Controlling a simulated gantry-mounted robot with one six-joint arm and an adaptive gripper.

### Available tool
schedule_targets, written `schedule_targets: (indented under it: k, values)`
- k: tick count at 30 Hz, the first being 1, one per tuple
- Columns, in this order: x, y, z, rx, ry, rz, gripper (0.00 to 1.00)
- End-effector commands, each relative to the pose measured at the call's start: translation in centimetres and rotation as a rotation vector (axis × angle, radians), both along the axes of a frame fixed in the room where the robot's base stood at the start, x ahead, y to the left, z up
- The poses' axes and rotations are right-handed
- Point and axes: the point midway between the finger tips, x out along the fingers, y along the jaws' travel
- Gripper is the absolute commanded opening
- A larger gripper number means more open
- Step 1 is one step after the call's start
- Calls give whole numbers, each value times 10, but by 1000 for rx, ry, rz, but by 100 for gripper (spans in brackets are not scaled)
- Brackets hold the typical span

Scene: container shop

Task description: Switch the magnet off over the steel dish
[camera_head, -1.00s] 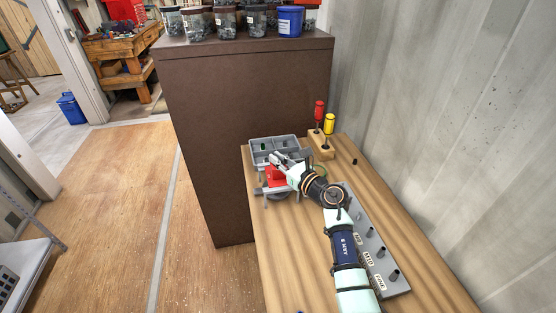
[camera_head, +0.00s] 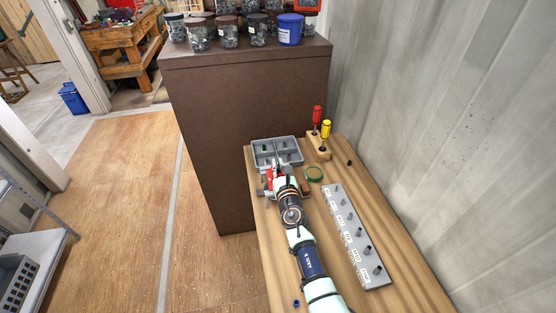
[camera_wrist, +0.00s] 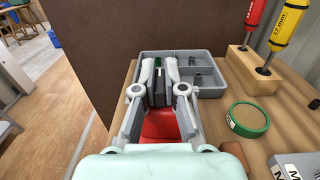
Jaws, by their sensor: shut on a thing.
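My gripper (camera_head: 284,167) is low at the far left of the wooden table, at the near edge of a grey divided tray (camera_head: 257,160). In the wrist view its fingers (camera_wrist: 159,80) are close together around a dark grey block (camera_wrist: 160,91), apparently the magnet, mostly hidden by the fingers. No switch on it can be made out. A shallow round dish with a green rim (camera_wrist: 264,127) and a tan face stands right of the gripper; it also shows in the head view (camera_head: 314,179). I cannot tell whether it or a tray compartment is the steel dish.
Red and yellow drivers (camera_head: 326,129) stand in a wooden block (camera_head: 315,148). A grey labelled peg rack (camera_head: 358,250) lies at the right. A brown cabinet (camera_head: 240,110) rises behind the table.

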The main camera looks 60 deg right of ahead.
Motion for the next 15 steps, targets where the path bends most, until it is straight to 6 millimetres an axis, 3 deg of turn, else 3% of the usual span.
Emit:
schedule_targets:
  k: [15]
  values:
    - [-1,0,0,-1,1,-46,0]
